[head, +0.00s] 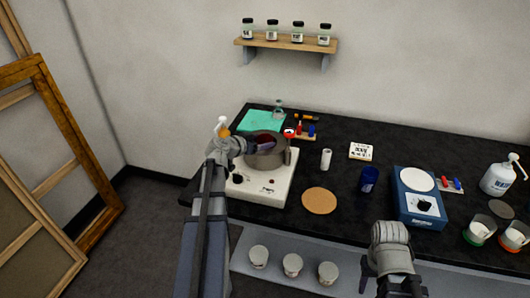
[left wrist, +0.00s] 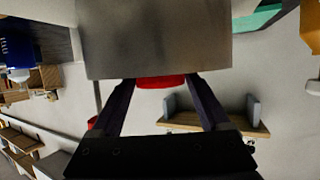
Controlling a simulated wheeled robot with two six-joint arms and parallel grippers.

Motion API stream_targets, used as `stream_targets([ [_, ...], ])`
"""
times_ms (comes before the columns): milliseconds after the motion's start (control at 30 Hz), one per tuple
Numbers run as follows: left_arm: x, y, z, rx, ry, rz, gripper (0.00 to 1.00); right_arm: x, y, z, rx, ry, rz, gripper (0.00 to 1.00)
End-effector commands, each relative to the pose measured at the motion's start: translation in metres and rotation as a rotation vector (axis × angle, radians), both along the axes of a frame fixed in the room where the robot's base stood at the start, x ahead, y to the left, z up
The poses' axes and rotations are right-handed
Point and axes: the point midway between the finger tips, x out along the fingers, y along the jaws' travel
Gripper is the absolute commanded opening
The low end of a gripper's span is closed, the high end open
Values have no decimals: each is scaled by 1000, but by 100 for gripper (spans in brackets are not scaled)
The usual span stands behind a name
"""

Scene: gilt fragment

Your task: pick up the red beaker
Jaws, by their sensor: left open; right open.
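A grey pot (head: 276,156) stands on a white hot plate (head: 262,190) at the left of the dark bench. A little dark red shows at the pot's mouth in the head view. My left gripper (head: 262,146) is open at the pot's mouth. In the left wrist view, a red thing (left wrist: 160,82), perhaps the red beaker, shows between the open fingers. A large grey surface (left wrist: 155,40), likely the pot, hides most of it. I cannot tell whether the fingers touch it. My right gripper (head: 392,288) is open and empty by the bench's front edge.
A cork mat (head: 319,201), white cylinder (head: 326,159), blue cup (head: 369,180) and blue scale (head: 418,205) stand right of the hot plate. A wall shelf (head: 285,45) holds several jars. Bare bench lies around the cork mat.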

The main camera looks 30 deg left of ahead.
Motion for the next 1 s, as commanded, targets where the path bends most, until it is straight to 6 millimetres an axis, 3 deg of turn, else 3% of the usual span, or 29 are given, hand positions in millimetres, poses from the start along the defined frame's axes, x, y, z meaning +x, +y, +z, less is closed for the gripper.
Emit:
stream_targets([
  [167, 0, 0, 1, 0, 0, 1, 79, 0, 0, 1, 0, 0, 0, 45],
  [800, -1, 0, 1, 0, 0, 1, 7, 0, 0, 1, 0, 0, 0, 45],
  [1000, -1, 0, 1, 0, 0, 1, 5, 0, 0, 1, 0, 0, 0, 45],
])
